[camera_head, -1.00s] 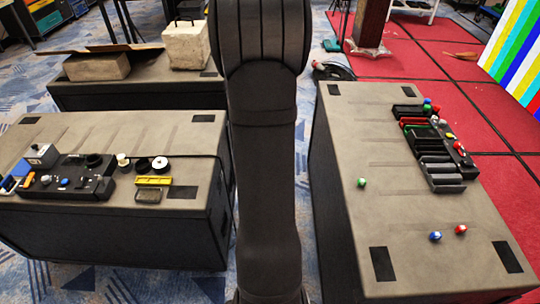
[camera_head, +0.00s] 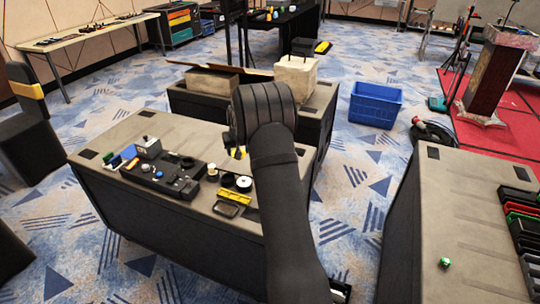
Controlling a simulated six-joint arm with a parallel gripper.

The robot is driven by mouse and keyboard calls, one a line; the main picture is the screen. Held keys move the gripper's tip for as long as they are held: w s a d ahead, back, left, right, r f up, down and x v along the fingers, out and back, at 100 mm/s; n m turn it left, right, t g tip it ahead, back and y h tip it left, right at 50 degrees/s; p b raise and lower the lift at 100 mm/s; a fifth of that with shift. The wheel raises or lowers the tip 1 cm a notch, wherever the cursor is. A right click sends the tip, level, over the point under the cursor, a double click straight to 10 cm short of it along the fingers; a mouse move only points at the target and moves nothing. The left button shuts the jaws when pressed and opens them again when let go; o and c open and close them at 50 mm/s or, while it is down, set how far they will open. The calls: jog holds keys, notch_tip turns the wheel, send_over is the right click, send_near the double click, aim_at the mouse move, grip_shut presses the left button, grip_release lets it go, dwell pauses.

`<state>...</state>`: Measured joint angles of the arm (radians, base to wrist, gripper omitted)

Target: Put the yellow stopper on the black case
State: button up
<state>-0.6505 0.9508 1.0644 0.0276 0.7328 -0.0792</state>
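A flat yellow piece (camera_head: 235,197) lies on the left table, right of a long black case (camera_head: 158,178) with knobs and small parts on it. I cannot tell whether this piece is the yellow stopper. My arm rises through the middle of the view and bends at the top toward the left table. My gripper (camera_head: 238,153) seems to be at its far end, mostly hidden by the arm. A small yellow patch shows there; I cannot tell whether it belongs to the gripper or to something behind it. The finger opening is not clear.
Black and white round parts (camera_head: 243,184) and a dark tray (camera_head: 226,209) lie near the yellow piece. A grey box (camera_head: 148,147) stands behind the case. A blue crate (camera_head: 375,104) is on the floor. The right table (camera_head: 465,205) carries a green ball (camera_head: 444,262) and dark trays (camera_head: 525,231).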

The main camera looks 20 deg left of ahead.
jog(key=s+a, duration=0.2)
jog(key=a, duration=0.4)
jog(key=shift+n, duration=0.4)
jog(key=shift+w+d+f, duration=0.1)
jog(key=shift+d+f, duration=0.1)
jog(key=shift+f, duration=2.8)
jog(key=shift+w+d+f, duration=0.1)
jog(key=shift+d+f, duration=0.1)
jog(key=shift+f, duration=2.75)
jog(key=shift+f, duration=0.4)
jog(key=o, duration=1.1)
jog(key=shift+r, duration=0.1)
jog(key=v, duration=1.7)
jog(key=shift+d, duration=0.2)
jog(key=shift+w, duration=0.15)
